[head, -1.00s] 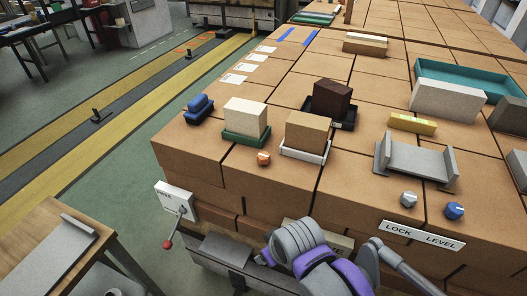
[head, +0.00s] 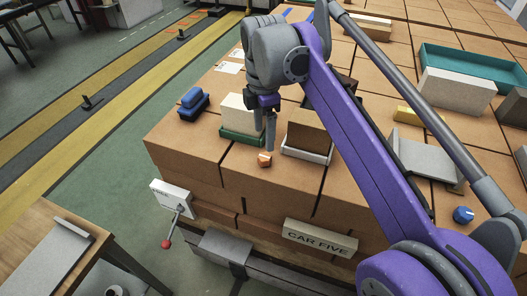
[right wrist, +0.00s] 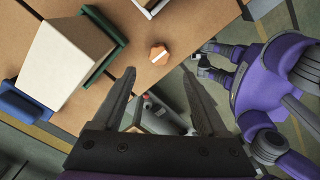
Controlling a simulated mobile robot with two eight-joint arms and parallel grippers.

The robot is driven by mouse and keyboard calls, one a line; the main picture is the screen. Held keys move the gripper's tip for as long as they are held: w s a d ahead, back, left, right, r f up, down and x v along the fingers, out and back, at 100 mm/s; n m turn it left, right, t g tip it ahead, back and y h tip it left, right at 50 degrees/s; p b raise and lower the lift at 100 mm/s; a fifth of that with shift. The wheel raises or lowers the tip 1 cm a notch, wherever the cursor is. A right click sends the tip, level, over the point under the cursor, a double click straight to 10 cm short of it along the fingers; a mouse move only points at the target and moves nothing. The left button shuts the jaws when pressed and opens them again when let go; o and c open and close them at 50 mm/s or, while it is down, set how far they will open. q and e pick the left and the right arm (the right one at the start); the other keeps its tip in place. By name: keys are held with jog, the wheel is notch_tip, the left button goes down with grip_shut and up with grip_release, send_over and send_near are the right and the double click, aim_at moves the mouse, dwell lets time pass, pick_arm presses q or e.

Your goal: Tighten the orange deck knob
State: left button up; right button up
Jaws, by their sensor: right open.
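The small orange deck knob (head: 265,160) sits on the brown deck near its front edge, in front of the green tray with the cream block. My right gripper (head: 270,148) points down just above the knob, its fingers very close to it in the head view. In the right wrist view the orange knob (right wrist: 157,53) shows a pale line across its top and lies just beyond the open fingertips (right wrist: 157,72), between their lines. Nothing is between the fingers.
The cream block (head: 238,114) in its green tray (head: 240,137) and the tan block (head: 308,130) in its white tray (head: 307,154) stand close behind the knob. A blue block (head: 193,103) is at left. A red-tipped lever (head: 172,232) hangs on the front.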

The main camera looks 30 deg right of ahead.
aim_at(264, 157)
notch_tip(264, 157, down, 8)
jog(key=shift+w+r, duration=0.1)
jog(key=shift+c, duration=0.3)
grip_shut()
